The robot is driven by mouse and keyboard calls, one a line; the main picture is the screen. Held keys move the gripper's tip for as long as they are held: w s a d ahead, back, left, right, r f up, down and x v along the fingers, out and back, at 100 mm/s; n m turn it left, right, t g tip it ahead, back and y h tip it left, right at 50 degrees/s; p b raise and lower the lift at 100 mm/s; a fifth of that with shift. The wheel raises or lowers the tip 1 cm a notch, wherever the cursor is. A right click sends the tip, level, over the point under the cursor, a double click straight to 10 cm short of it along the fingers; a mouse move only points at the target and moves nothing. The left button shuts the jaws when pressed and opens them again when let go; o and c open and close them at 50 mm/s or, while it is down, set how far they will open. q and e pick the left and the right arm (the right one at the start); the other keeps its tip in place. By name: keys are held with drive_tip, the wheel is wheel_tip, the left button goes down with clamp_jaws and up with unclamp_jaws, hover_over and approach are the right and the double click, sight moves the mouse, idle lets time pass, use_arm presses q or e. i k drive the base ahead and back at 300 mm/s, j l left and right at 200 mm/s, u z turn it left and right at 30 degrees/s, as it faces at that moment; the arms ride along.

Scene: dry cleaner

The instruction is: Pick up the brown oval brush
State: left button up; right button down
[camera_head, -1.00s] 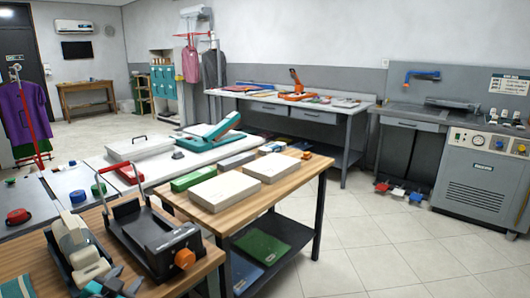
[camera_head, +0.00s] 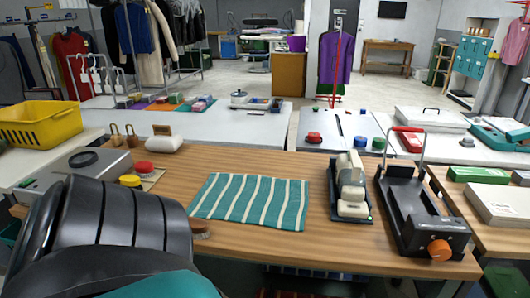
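A small brown brush (camera_head: 200,228) with a pale lower edge lies on the wooden table, left of the striped cloth. Its left part is hidden behind a large black arm link of mine, so I cannot make out its full outline. The teal and white striped cloth (camera_head: 250,201) lies flat in the middle of the table. Neither gripper shows in the head view; only the black and teal arm part fills the lower left.
The wooden table (camera_head: 290,163) also holds a grey box-like device, a red and a yellow round item (camera_head: 130,181), a cream-and-grey device (camera_head: 350,185) and a black frame with an orange knob (camera_head: 418,213). A yellow basket (camera_head: 40,125) stands at the left.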

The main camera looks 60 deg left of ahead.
sight(200, 230)
drive_tip(key=u, duration=2.45)
